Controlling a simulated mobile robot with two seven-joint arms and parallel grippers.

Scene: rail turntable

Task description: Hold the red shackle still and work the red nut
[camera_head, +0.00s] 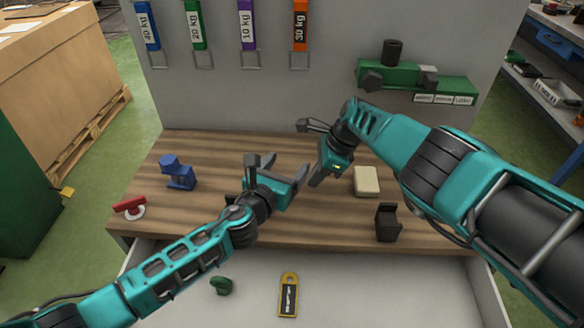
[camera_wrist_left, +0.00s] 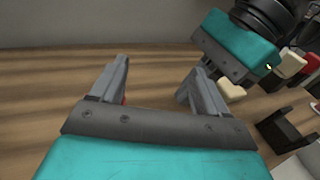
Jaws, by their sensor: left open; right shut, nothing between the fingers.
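A red part (camera_head: 130,204) sits on a white round base at the table's front left; I cannot tell if it is the shackle or the nut. No other red part shows clearly in the head view. In the left wrist view a thin red sliver shows beside my left finger, and a small red patch (camera_wrist_left: 314,62) shows at the right edge. My left gripper (camera_head: 278,167) is open and empty above the middle of the table; its fingers also show in the left wrist view (camera_wrist_left: 160,78). My right gripper (camera_head: 316,179) is shut and empty, close to its right.
On the wooden table (camera_head: 210,215) stand a blue part (camera_head: 178,172), a cream block (camera_head: 366,181) and a dark bracket (camera_head: 387,222). A green rack (camera_head: 445,85) hangs behind.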

